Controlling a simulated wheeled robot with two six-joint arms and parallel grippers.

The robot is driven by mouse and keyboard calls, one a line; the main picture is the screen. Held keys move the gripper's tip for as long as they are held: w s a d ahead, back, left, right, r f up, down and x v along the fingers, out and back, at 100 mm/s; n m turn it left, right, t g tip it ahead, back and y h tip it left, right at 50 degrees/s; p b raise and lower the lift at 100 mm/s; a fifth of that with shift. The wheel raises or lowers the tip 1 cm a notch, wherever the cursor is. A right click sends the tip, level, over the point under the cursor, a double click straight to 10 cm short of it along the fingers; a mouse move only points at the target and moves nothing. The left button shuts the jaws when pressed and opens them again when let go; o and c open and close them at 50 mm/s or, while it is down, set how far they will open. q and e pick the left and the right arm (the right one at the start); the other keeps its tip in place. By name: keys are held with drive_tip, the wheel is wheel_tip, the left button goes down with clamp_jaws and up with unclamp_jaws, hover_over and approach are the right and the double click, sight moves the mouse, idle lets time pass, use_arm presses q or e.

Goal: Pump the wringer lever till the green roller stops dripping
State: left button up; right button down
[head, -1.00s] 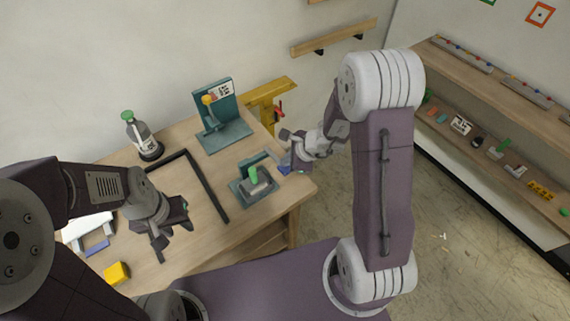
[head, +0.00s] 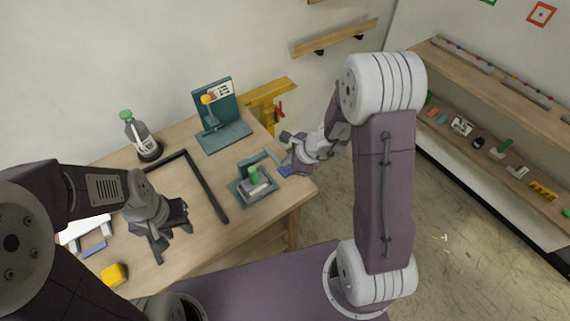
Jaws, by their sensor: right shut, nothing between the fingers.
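The wringer is a small teal unit (head: 240,193) near the table's right edge, with a short green roller (head: 253,174) standing above a pale grey part. A blue-grey lever bar (head: 276,158) reaches from its back right toward my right gripper (head: 285,156). That gripper is shut and empty beside the bar's outer end; whether it touches the bar cannot be told. A small blue piece shows just below its fingers. Drips are too small to make out. My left gripper (head: 174,238) is open and empty over the table's front left.
A black bent bar (head: 208,188) lies between the grippers. A teal stand with a yellow knob (head: 228,134) and a green-capped bottle (head: 134,128) stand behind. A yellow block (head: 114,274) lies front left. A shelf unit (head: 500,90) is at right.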

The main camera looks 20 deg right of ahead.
drive_tip(key=shift+s+d+f+b, duration=0.1)
drive_tip(key=shift+s+f+b, duration=0.05)
drive_tip(key=shift+f+b, duration=0.5)
drive_tip(key=shift+s+f+b, duration=0.15)
drive_tip(key=shift+f+b, duration=0.35)
drive_tip(key=shift+b, duration=0.2)
idle(1.0)
drive_tip(key=shift+r, duration=0.1)
idle(0.4)
drive_tip(key=shift+w+a+r+p, duration=0.1)
drive_tip(key=shift+w+r+p, duration=0.15)
drive_tip(key=shift+r+p, duration=0.7)
drive_tip(key=shift+w+a+r+p, duration=0.1)
drive_tip(key=shift+w+r+p, duration=0.15)
drive_tip(key=shift+r+p, duration=0.65)
drive_tip(key=shift+w+a+r+p, duration=0.1)
drive_tip(key=shift+w+r+p, duration=0.15)
drive_tip(key=shift+r+p, duration=0.7)
drive_tip(key=r+p, duration=0.2)
drive_tip(key=w+r+p, duration=0.1)
drive_tip(key=r+p, duration=0.1)
drive_tip(key=shift+w+a+r+p, duration=0.1)
drive_tip(key=shift+a+r+p, duration=0.05)
drive_tip(key=shift+r+p, duration=0.25)
